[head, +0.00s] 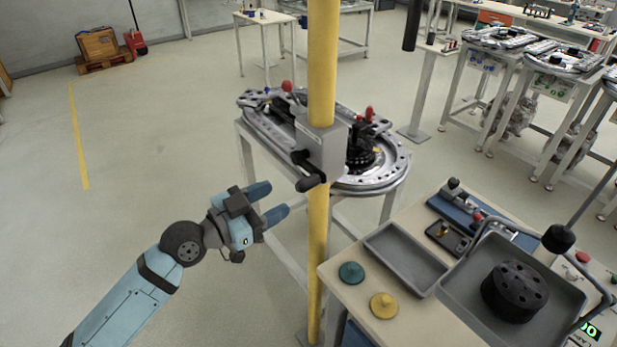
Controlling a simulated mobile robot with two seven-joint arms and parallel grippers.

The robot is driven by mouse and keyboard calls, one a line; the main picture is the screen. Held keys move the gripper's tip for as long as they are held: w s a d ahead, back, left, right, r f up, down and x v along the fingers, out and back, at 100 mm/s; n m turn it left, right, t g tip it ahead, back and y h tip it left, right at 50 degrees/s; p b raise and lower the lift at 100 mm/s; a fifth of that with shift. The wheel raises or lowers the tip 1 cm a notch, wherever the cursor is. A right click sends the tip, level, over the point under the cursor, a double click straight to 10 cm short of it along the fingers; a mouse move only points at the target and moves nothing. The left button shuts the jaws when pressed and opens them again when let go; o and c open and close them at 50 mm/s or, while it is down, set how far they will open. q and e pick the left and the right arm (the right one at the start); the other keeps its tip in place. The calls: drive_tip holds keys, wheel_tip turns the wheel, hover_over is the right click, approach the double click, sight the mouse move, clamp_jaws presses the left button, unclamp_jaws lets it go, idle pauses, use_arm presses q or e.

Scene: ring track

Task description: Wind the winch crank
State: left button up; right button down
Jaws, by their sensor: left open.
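The winch is a grey box (320,149) fixed to an upright yellow post (321,60). Its black crank (301,160) is on the left front side of the box, with the dark handle grip (311,183) at the lower end. My left gripper (276,202) is open and empty, to the left of the post and a little below and left of the crank handle. Its blue fingertips point right, toward the post, and appear apart from the handle. My right gripper is not in view.
Behind the post stands a table with a ring track (395,167). At the lower right, a bench (345,300) holds a grey tray (405,259), a larger handled tray (565,300) with a black round part (514,291), and green and yellow discs. Open floor lies left.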

sight(297, 189)
use_arm(q)
drive_tip(key=p+x, duration=0.1)
drive_tip(key=x, duration=0.8)
drive_tip(key=shift+a, duration=0.1)
clamp_jaws()
